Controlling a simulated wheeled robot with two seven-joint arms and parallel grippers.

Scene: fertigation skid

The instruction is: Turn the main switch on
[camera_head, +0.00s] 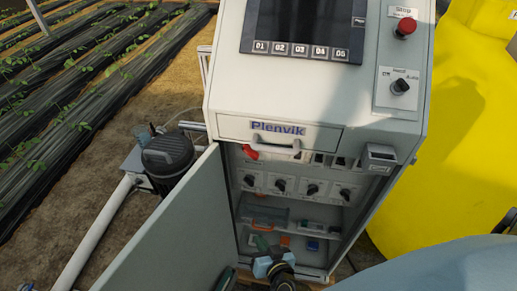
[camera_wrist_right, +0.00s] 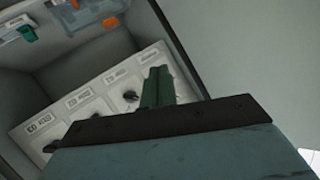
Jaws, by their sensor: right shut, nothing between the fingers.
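A red handle (camera_head: 250,152), which looks like the main switch, is at the upper left inside the open cabinet (camera_head: 337,235). Its position mark is too small to read, and I cannot make it out in the right wrist view. My right gripper (camera_head: 262,243) is low in front of the cabinet opening, below the red handle and apart from it. Its green fingers (camera_wrist_right: 158,88) are shut and empty, with the knob panel behind them in the wrist view. A dark green shape at the bottom of the head view may be my left gripper (camera_head: 225,280); its jaws are unclear.
The grey door (camera_head: 170,230) stands open on the left. A row of black knobs (camera_head: 312,190) sits below the red handle, with a shelf of small items beneath. A red stop button (camera_head: 405,27) and a selector knob (camera_head: 399,87) are on the upper panel. A yellow tank (camera_head: 400,200) stands right.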

